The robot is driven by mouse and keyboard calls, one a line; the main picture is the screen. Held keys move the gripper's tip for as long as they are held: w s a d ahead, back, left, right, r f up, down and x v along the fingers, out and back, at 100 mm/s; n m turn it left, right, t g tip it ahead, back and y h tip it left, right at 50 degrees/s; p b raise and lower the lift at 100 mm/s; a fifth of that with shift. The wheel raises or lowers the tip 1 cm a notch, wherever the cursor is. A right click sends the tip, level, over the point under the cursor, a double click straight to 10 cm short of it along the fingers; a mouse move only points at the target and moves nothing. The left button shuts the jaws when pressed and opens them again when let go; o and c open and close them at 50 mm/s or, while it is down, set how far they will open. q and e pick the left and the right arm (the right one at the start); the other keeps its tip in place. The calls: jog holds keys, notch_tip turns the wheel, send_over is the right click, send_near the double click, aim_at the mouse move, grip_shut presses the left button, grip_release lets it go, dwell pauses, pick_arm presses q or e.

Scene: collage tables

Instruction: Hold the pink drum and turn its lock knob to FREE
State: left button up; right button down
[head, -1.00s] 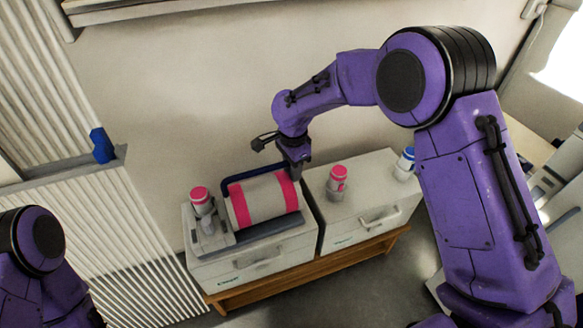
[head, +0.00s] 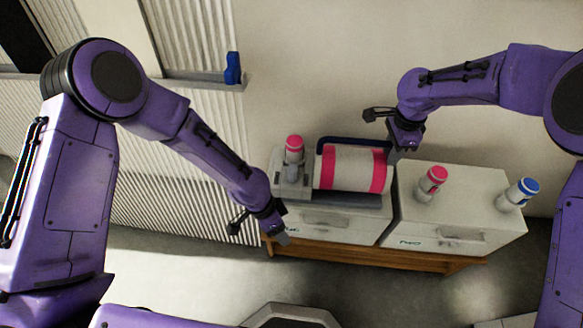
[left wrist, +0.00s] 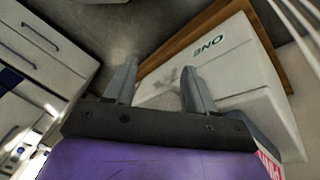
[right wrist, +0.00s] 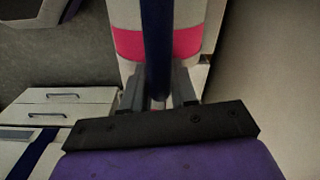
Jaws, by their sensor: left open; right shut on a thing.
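The pink-banded pale drum (head: 350,168) lies on the left cabinet; one pink band also shows in the right wrist view (right wrist: 190,42). A dark blue bar (head: 335,140) runs along its back. My right gripper (head: 402,155) is at the drum's right end, and the bar (right wrist: 157,40) passes between its fingers, which are shut on it. A pink-topped pale cylinder (head: 294,152) stands on a grey base left of the drum; I cannot tell the lock knob or its setting. My left gripper (head: 283,238) is open and empty, by the cabinet's front left corner, apart from the drum.
The left cabinet (head: 335,225) and right cabinet (head: 470,222) stand on a wooden base (head: 435,260). A pink-capped bottle (head: 432,184) and a blue-capped bottle (head: 518,194) stand on the right cabinet. A wall is close behind.

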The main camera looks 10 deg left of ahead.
aim_at(291, 169)
pick_arm(q)
jog(key=w+d+r+m+y, duration=0.1)
jog(key=w+r+m, duration=0.35)
jog(key=r, duration=0.25)
jog(key=w+r+m+t+y, duration=0.1)
jog(key=w+r+m+y, duration=0.1)
jog(key=w+r+m, duration=0.35)
jog(key=w+d+r+m+y, duration=0.1)
jog(key=w+r+m, duration=0.3)
jog(key=r, duration=0.5)
jog(key=shift+m, duration=0.5)
jog(key=f, duration=0.3)
jog(key=s+f, duration=0.1)
jog(key=f, duration=0.7)
jog(key=shift+s+a+f, duration=0.15)
jog(key=shift+a+f, duration=0.05)
jog(key=shift+f, duration=0.05)
jog(key=shift+c, duration=0.3)
